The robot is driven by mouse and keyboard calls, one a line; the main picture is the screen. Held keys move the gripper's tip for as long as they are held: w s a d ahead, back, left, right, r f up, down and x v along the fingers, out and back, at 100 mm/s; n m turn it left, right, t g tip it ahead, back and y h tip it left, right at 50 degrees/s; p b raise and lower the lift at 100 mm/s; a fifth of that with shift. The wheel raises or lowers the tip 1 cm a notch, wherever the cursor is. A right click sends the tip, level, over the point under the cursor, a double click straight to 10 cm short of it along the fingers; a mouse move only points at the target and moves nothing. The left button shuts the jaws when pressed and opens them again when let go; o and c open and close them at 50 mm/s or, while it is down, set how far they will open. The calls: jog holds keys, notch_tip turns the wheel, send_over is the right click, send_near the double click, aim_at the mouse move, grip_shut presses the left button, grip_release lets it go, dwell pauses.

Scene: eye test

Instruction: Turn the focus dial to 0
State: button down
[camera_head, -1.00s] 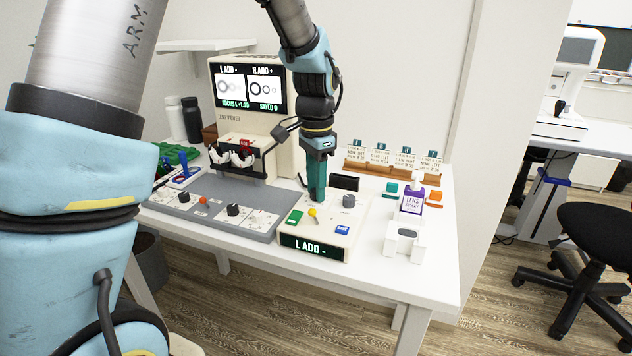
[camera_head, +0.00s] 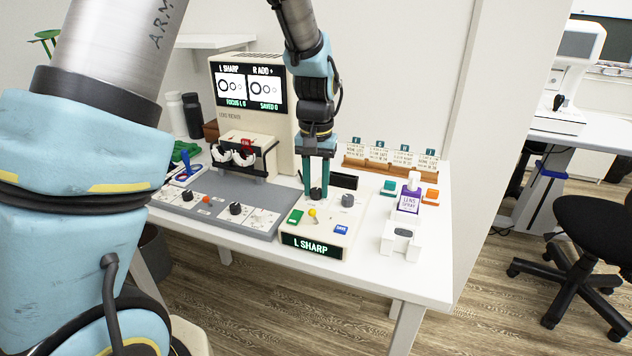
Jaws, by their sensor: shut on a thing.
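The cream control box (camera_head: 318,247) stands near the front of the white table. Its front display (camera_head: 312,246) reads "L SHARP". My gripper (camera_head: 317,190) points down over the back of the box, its two green fingers on either side of a dark dial (camera_head: 316,194). It is shut on this dial, which I take for the focus dial; its markings are too small to read. The lens viewer's screen (camera_head: 248,87) shows "L SHARP", "R ADD +", "FOCUS L 0" and "SAVED 0".
A lens spray bottle (camera_head: 409,201) and a white holder (camera_head: 401,238) stand to the right. A grey panel (camera_head: 260,225) lies left.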

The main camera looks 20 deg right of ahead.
aim_at(316, 190)
jog(key=shift+n, duration=0.5)
jog(key=c, duration=0.6)
grip_release()
notch_tip(316, 190, up, 11)
jog(key=shift+f+b, duration=0.1)
jog(key=shift+b, duration=0.3)
jog(key=w+a+f+n+p, duration=0.1)
jog(key=w+a+f+n, duration=0.1)
jog(key=a, duration=1.3)
jog(key=s+a+f+n, duration=0.1)
jog(key=s+a, duration=0.1)
jog(key=a, duration=0.3)
jog(key=s+a+f+n+t, duration=0.1)
jog(key=s+a, duration=0.1)
jog(key=a, duration=0.3)
jog(key=s+a+f+p, duration=0.1)
jog(key=s+a, duration=0.1)
jog(key=a, duration=0.3)
jog(key=shift+s+a+n+t, duration=0.1)
jog(key=shift+a+n+t, duration=0.1)
jog(key=shift+n+t, duration=0.15)
